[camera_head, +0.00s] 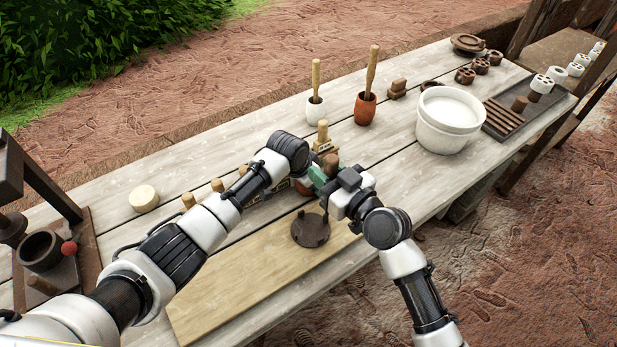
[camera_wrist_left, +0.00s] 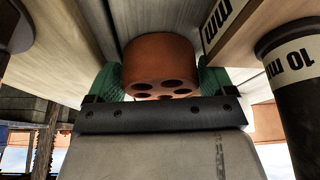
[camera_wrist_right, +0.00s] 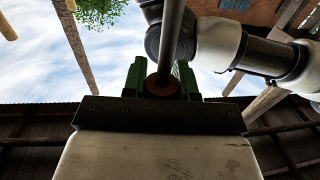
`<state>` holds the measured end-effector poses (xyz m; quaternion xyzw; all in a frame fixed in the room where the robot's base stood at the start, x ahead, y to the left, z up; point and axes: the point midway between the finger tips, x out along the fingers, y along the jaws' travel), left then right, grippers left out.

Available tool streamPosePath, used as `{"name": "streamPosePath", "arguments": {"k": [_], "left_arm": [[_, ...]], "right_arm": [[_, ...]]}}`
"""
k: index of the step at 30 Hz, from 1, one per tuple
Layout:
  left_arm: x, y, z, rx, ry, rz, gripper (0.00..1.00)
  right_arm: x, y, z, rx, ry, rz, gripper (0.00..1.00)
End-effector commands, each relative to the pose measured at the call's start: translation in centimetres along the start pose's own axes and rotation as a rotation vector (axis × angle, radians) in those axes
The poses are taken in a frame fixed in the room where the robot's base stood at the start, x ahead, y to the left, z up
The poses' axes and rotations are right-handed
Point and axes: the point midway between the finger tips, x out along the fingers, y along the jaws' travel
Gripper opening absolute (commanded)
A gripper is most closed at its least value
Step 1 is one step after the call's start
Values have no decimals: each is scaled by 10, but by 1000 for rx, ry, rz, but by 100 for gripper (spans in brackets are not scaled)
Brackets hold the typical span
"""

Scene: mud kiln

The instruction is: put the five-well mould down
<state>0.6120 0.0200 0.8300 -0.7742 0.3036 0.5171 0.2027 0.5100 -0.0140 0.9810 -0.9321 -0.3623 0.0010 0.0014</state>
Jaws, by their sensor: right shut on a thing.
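The five-well mould (camera_wrist_left: 158,66) is a terracotta cylinder with five round holes in one face. In the left wrist view it sits between the green fingers of my left gripper (camera_wrist_left: 160,88), one close along each side. Whether they press on it is unclear. Wood planks show just behind it. In the head view my left gripper is mostly hidden by its own wrist and my right gripper (camera_head: 325,178). My right gripper is shut on a round brown piece (camera_wrist_right: 162,86), with a dark rod (camera_wrist_right: 171,40) running up from it in the right wrist view.
A dark brown notched disc (camera_head: 310,228) shows below my right gripper, over a pale board (camera_head: 240,270). Labelled wooden blocks (camera_wrist_left: 228,24) stand close to the mould. A white tub (camera_head: 449,120) and a dark tray (camera_head: 502,119) are to the right. The front right planks look clear.

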Motion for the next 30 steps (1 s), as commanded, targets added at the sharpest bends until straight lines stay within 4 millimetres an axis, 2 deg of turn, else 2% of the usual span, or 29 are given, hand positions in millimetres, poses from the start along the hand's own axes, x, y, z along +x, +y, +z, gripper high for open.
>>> {"name": "streamPosePath", "arguments": {"k": [8,13,17,24,30], "left_arm": [[-1,0,0,0,0,0,83],[-14,-1,-1,0,2,-1,83],[-35,-1,-2,1,4,-2,83],[-86,-1,-2,1,4,-3,83],[-114,-1,-1,0,1,-1,83]], "right_arm": [[0,0,0,1,0,0,0],[0,0,0,1,0,0,0],[0,0,0,0,0,0,0],[0,0,0,1,0,0,0],[0,0,0,1,0,0,0]]}}
